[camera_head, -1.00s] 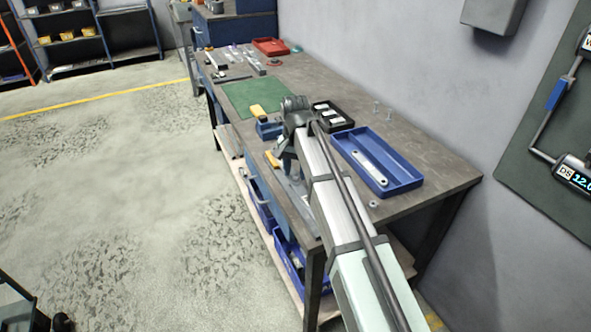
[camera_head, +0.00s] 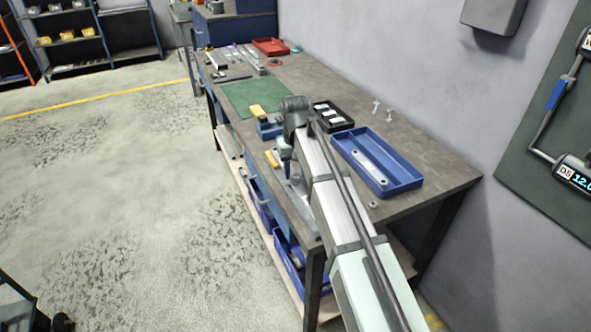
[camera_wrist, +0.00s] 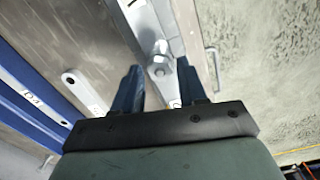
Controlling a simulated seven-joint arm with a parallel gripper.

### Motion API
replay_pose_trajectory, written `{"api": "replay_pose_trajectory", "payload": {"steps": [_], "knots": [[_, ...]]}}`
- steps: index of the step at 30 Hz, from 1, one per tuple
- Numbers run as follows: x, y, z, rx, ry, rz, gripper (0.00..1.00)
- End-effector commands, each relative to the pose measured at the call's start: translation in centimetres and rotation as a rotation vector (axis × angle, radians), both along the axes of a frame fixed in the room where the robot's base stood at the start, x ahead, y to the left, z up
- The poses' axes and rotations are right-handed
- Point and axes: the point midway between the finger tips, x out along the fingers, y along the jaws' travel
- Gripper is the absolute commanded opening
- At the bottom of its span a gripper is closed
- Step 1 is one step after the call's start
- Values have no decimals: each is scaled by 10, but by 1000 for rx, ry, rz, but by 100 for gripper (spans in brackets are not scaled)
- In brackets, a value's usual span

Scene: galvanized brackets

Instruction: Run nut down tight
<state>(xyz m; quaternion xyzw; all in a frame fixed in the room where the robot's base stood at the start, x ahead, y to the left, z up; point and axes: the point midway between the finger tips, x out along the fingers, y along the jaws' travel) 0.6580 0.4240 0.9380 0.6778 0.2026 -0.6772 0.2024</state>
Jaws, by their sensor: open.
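In the wrist view a hex nut (camera_wrist: 160,66) sits on a threaded bolt end on a grey metal bracket or strip (camera_wrist: 148,22). My gripper (camera_wrist: 160,76) is open, with its two blue fingers on either side of the nut and apart from it. How far down the bolt the nut sits cannot be told. In the head view my arm covers the nut and most of the gripper, low over the near left part of the workbench (camera_head: 430,170).
A blue tray (camera_head: 400,180) holding a flat bracket (camera_head: 370,166) lies right of my arm. A black tray (camera_head: 333,117) with pale parts is behind it. Loose bolts (camera_head: 377,107) stand near the wall. A green mat (camera_head: 250,97) and red tray (camera_head: 270,46) lie farther back.

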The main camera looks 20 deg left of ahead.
Motion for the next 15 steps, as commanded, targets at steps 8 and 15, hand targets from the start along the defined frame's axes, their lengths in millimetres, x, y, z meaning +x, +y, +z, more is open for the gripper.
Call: {"api": "replay_pose_trajectory", "payload": {"steps": [8, 15], "knots": [[0, 0, 0, 0, 0, 157, 42], [0, 0, 0, 0, 0, 294, 42]]}}
